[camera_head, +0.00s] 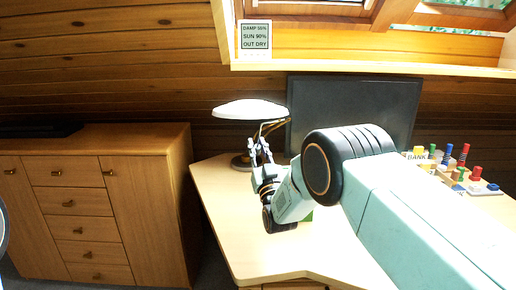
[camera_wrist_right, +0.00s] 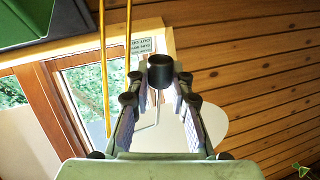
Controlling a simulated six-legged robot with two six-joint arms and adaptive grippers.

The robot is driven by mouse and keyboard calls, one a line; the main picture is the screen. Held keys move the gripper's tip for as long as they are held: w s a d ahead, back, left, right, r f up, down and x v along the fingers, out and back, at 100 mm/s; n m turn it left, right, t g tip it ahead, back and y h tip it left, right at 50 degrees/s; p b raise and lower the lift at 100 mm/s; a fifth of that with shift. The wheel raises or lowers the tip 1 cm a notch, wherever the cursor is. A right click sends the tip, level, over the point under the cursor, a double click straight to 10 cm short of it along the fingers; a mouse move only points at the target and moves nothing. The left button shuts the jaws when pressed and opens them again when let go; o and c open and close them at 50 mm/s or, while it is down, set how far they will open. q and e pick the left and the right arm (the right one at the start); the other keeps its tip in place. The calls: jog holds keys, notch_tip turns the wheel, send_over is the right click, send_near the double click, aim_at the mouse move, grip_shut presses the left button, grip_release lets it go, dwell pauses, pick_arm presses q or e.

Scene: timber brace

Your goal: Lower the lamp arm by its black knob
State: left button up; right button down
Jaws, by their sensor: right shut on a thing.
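The desk lamp has a wide white shade (camera_head: 250,110), brass arm rods (camera_head: 273,127) and a round dark base (camera_head: 242,163) on the desk. My right gripper (camera_head: 259,151) is at the lamp, below the shade and in front of the rods. In the right wrist view, the black knob (camera_wrist_right: 160,70) sits between the fingertips of my right gripper (camera_wrist_right: 160,82), which is shut on it. The rods (camera_wrist_right: 103,75) run up to the left of the knob there, and the shade (camera_wrist_right: 207,122) lies behind the fingers. The head view hides the knob. My left gripper does not show.
A dark monitor (camera_head: 350,100) stands behind my right arm. Colourful pegs and blocks (camera_head: 463,160) stand at the right. A wooden cabinet (camera_head: 130,190) stands left of the desk.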

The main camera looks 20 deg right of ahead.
jog(key=c, duration=1.5)
grip_release()
jog(key=shift+s+a+f, duration=0.1)
jog(key=shift+f, duration=0.5)
jog(key=o, duration=0.3)
jog(key=shift+r, duration=0.2)
jog(key=shift+o, duration=0.2)
jog(key=v, duration=1.2)
